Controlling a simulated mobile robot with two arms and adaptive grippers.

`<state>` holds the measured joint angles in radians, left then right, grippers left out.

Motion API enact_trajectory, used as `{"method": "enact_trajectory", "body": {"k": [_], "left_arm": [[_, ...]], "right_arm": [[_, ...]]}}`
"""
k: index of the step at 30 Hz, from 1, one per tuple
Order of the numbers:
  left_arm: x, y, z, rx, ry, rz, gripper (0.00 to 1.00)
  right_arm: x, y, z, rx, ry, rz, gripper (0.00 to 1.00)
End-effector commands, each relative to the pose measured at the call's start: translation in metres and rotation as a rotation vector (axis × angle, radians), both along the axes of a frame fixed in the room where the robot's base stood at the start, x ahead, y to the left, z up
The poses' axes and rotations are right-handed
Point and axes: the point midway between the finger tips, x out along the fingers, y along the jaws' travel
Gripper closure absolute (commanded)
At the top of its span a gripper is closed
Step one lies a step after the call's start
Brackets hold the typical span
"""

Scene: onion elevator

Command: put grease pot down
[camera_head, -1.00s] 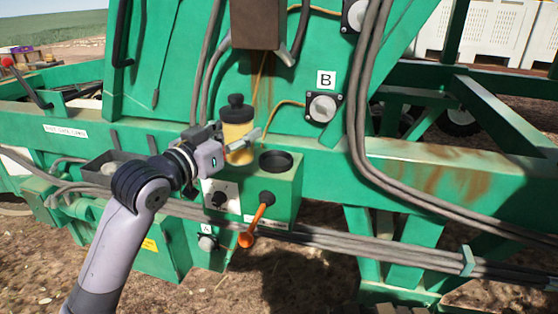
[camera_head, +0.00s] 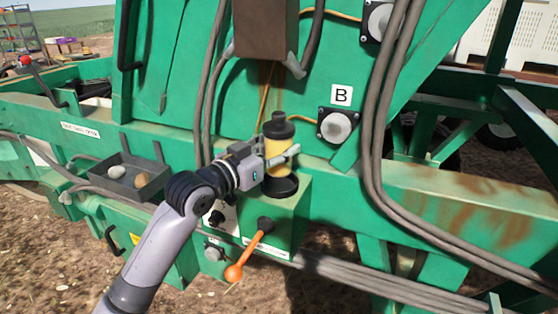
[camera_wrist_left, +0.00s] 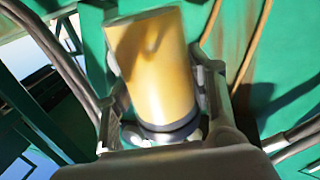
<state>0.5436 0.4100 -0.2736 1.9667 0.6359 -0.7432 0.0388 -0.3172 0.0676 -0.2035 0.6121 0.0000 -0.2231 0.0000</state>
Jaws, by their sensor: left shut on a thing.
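The grease pot (camera_head: 280,140) is a yellow cylinder with a black cap, upright in the head view. My left gripper (camera_head: 276,162) is shut on it around the middle, coming from the left. The pot is directly over the round black seat (camera_head: 281,188) on top of the green box (camera_head: 290,217); I cannot tell whether its base touches. In the left wrist view the pot's yellow body (camera_wrist_left: 155,65) is between the two fingers of the left gripper (camera_wrist_left: 165,95). My right gripper is not in view.
An orange-knobbed lever (camera_head: 250,255) sticks out from the front of the box. A dark tray (camera_head: 130,178) with a few roundish objects is at the left. Grey hoses (camera_head: 375,130) run down at the right, near a round fitting (camera_head: 337,126) below label B.

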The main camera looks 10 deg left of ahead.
Motion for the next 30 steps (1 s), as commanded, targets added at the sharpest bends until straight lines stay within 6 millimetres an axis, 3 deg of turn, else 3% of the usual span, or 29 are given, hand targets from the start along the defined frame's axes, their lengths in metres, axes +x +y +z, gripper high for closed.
{"method": "enact_trajectory", "body": {"k": [4,7,12,18,19,27,30], "left_arm": [[0.0,0.0,-0.024,-0.001,0.006,0.0,0.86],[0.0,0.0,-0.034,-0.002,0.002,-0.001,0.86],[0.0,0.0,-0.039,0.0,-0.001,0.0,0.86],[0.0,0.0,-0.04,0.0,0.0,0.0,0.86],[0.0,0.0,-0.041,0.0,0.002,0.0,0.49],[0.0,0.0,-0.04,0.0,0.002,0.0,0.31],[0.0,0.0,-0.04,0.0,0.002,0.0,0.31]], "right_arm": [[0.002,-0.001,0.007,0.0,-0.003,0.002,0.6],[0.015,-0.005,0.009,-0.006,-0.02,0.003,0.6],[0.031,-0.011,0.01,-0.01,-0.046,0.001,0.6],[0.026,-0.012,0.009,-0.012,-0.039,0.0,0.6],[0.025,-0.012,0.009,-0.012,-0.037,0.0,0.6],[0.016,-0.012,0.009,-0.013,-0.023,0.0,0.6],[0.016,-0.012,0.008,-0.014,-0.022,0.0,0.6]]}}
